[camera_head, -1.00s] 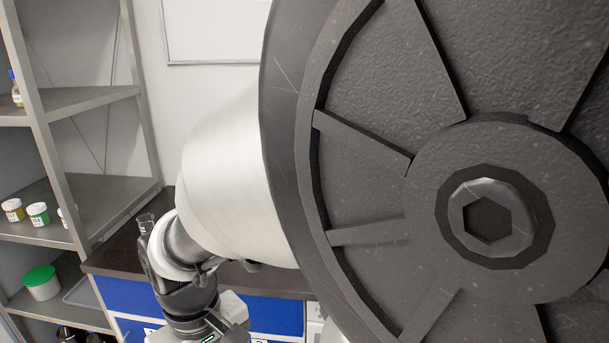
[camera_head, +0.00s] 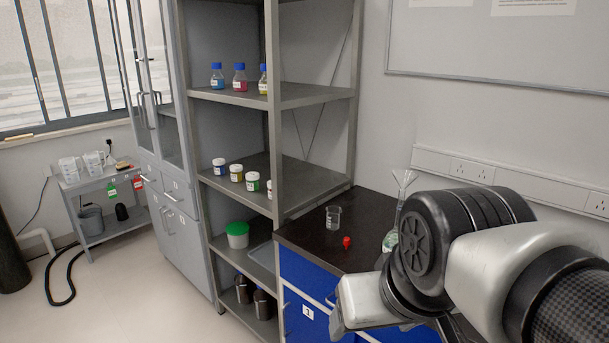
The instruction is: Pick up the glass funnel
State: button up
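A clear glass piece with a flared, funnel-like top (camera_head: 403,182) stands upright on the dark counter, at the back, just left of my arm. Its narrow stem leads down toward a clear vessel with a greenish label (camera_head: 390,240), partly hidden by my arm. I cannot tell for sure how the two are joined. My gripper (camera_head: 338,322) is at the lower middle, low in front of the blue cabinet and apart from the glass. Its fingers are mostly hidden or cut off, so its opening does not show.
A glass beaker (camera_head: 333,217) and a small red object (camera_head: 347,242) stand on the counter (camera_head: 300,232), left of the funnel-like piece. A metal shelf (camera_head: 240,97) with bottles and jars rises on the left. Open floor (camera_head: 130,300) lies at the lower left.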

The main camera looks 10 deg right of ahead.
aim_at(405, 177)
jog(key=i+j+z, duration=0.1)
jog(key=z, duration=0.3)
jog(key=j+z, duration=0.15)
jog(key=z, duration=0.2)
jog(key=i+j+z, duration=0.1)
jog(key=z, duration=0.3)
jog(key=j+z, duration=0.5)
jog(key=j, duration=0.65)
jog(key=i, duration=0.05)
